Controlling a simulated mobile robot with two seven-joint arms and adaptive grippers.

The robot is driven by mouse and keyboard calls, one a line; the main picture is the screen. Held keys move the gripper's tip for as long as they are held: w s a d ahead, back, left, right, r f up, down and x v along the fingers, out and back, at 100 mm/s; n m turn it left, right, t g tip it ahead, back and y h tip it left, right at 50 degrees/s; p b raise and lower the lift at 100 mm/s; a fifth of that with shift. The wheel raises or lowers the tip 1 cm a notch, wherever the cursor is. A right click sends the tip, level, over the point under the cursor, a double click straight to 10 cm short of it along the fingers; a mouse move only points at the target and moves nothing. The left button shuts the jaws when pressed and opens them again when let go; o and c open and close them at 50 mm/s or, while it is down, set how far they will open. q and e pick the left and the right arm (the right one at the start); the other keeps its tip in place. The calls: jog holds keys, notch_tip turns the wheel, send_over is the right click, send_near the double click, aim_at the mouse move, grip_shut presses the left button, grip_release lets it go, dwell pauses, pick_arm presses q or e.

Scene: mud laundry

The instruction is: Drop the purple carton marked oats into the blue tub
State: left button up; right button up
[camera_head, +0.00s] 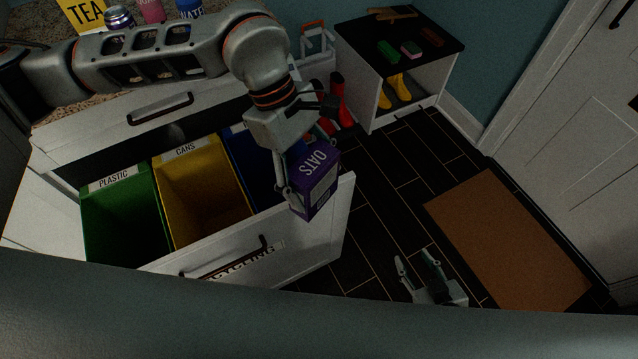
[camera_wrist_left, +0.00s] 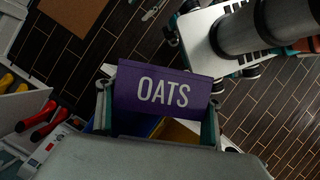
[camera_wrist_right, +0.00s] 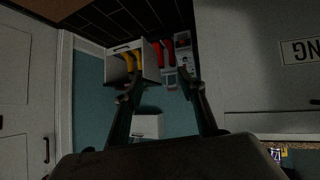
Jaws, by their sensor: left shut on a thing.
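The purple carton marked OATS (camera_head: 316,182) is held by my left gripper (camera_head: 298,182) over the right end of the pulled-out drawer, beside and above the blue tub (camera_head: 262,172). It also shows between the fingers in the left wrist view (camera_wrist_left: 165,88). The blue tub is the rightmost in the drawer and is partly hidden by my left arm and the carton. My right gripper (camera_head: 424,268) is open and empty, low in front of the drawer's right side. Its spread fingers show in the right wrist view (camera_wrist_right: 163,100).
The drawer also holds a green tub (camera_head: 120,215) marked PLASTIC and a yellow tub (camera_head: 205,200) marked CANS. A small shelf with yellow boots (camera_head: 398,90) stands at the back right. A brown mat (camera_head: 508,240) lies on the dark floor.

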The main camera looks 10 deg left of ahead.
pick_arm(q)
jog(key=w+a+f+b, duration=0.2)
jog(key=w+a, duration=0.3)
jog(key=w, duration=0.3)
jog(key=w+a+f+b, duration=0.2)
jog(key=w+a+b, duration=0.2)
jog(key=w+a, duration=0.2)
jog(key=shift+w+f, duration=0.2)
jog(key=shift+w, duration=0.85)
pick_arm(e)
jog(key=f, duration=0.2)
jog(key=d+f, duration=0.1)
jog(key=f, duration=0.1)
jog(key=shift+w+d+f, duration=0.1)
jog(key=shift+w, duration=0.15)
pick_arm(q)
jog(key=shift+r, duration=0.1)
pick_arm(e)
jog(key=shift+w, duration=0.1)
